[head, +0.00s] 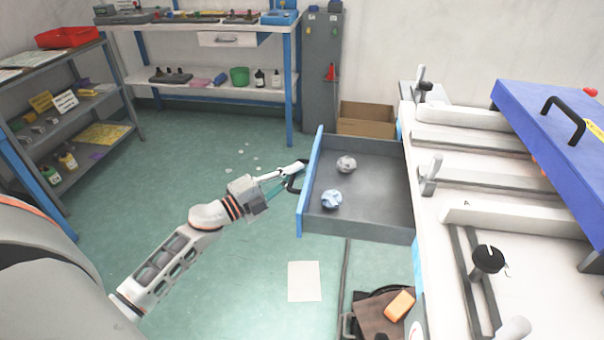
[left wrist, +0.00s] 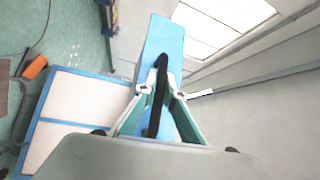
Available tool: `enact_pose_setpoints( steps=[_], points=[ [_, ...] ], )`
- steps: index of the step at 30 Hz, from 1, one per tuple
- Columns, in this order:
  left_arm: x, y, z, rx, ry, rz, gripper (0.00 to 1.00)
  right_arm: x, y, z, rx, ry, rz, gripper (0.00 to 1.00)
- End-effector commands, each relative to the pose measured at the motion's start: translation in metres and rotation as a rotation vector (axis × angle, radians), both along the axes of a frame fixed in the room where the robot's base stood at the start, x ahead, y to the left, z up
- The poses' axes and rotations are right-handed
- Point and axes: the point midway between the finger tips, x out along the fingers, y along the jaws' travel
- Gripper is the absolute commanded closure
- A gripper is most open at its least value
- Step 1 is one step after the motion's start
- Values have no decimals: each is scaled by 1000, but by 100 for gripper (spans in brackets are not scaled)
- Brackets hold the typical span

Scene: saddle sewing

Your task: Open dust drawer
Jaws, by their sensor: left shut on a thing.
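The dust drawer (head: 370,188) is pulled out from the side of the white workbench in the head view. It has a grey tray and a blue front panel (head: 311,182). Two crumpled balls lie inside, a grey one (head: 346,164) and a light blue one (head: 331,199). My left gripper (head: 294,174) is at the black drawer handle (head: 295,184), shut on it. The left wrist view shows the black handle (left wrist: 160,85) between the fingers, with the blue front (left wrist: 166,42) beyond. My right gripper is not in view.
The white workbench (head: 450,145) carries clamps and a blue lid (head: 560,115). A brown bag (head: 375,318) with an orange block (head: 400,305) and a paper sheet (head: 304,281) lie on the floor below. A cardboard box (head: 366,118) stands behind the drawer. Floor left of the drawer is mostly clear.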

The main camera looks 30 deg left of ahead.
Motion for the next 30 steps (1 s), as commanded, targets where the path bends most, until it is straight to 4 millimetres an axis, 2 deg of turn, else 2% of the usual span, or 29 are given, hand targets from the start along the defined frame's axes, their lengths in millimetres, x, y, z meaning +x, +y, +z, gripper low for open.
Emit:
enact_pose_setpoints(
  steps=[9,10,11,12,23,26,30],
  points=[
    [0,0,-1,-1,1,0,100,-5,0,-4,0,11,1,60],
    [0,0,-1,-1,1,0,84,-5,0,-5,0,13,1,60],
    [0,0,-1,-1,1,0,76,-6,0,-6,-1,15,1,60],
    [0,0,-1,-1,1,0,74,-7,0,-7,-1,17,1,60],
    [-2,1,-1,0,1,0,74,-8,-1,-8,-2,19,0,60],
    [-11,4,-4,1,4,0,74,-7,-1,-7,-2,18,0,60],
    [-33,13,-7,1,5,0,74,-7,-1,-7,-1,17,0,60]
  ],
)
